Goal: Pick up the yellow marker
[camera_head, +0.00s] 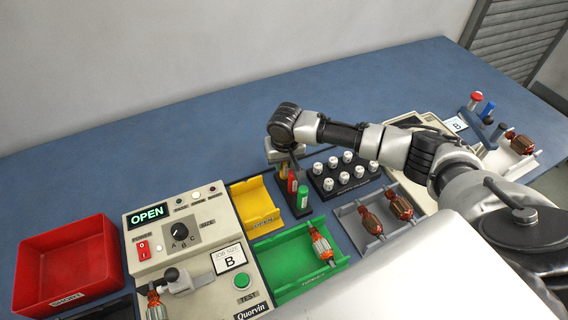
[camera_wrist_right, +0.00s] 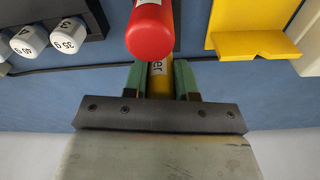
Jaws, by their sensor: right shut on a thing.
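The yellow marker (camera_wrist_right: 159,84) stands between the green fingers of my right gripper (camera_wrist_right: 160,78) in the right wrist view, with part of a label showing. The fingers are closed on its sides. Its upper end is hidden behind the red marker (camera_wrist_right: 151,30), which is nearer the camera. In the head view the right gripper (camera_head: 284,158) reaches down at the far end of the dark marker rack, and only a sliver of the yellow marker (camera_head: 283,173) shows. The red marker (camera_head: 292,183) and green marker (camera_head: 303,197) stand in front. My left gripper is out of sight.
A yellow bin (camera_head: 254,207) is left of the markers, and a green bin (camera_head: 297,262) holds a copper armature. White weights (camera_head: 345,178) stand in a black rack to the right. A grey tray (camera_head: 352,227) holds armatures. A control box (camera_head: 195,235) and red bin (camera_head: 68,261) are left.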

